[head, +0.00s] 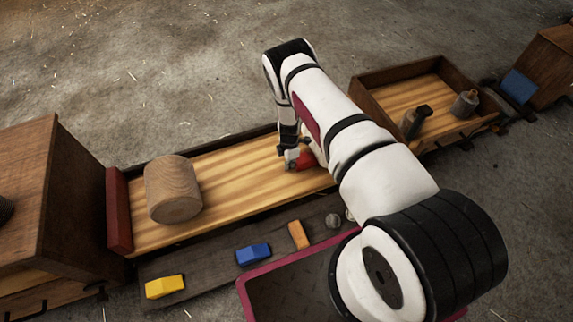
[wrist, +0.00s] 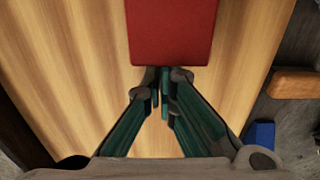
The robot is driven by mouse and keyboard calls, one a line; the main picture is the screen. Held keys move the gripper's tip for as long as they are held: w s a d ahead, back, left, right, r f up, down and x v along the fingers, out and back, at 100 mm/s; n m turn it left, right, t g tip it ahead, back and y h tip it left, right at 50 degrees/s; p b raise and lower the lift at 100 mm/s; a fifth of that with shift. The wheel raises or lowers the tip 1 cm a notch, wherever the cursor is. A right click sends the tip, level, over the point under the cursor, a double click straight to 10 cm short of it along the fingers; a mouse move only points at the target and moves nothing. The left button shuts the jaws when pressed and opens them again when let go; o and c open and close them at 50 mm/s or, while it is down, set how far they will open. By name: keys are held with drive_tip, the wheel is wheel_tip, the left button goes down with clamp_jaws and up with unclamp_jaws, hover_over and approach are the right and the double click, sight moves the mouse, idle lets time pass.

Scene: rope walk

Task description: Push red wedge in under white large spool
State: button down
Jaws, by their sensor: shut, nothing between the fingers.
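A pale shape (head: 317,152) beside the wedge, mostly behind my arm, may be the white large spool; I cannot tell. No spool shows in the wrist view.
A plain wood cylinder (head: 172,190) stands at the bed's left end, by a red end board (head: 119,210). A dark front ledge holds a yellow wedge (head: 165,287), a blue wedge (head: 253,254) and an orange block (head: 298,235). The mid-left bed is clear.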

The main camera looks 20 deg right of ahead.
sight(279, 171)
drive_tip(key=shift+d, duration=0.15)
drive_tip(key=a+b, duration=0.1)
drive_tip(key=a, duration=0.3)
drive_tip(key=shift+w+a+f+b, duration=0.1)
drive_tip(key=shift+a+b, duration=0.1)
drive_tip(key=shift+b, duration=0.1)
wheel_tip(279, 171, up, 10)
drive_tip(key=p, duration=0.4)
idle(0.4)
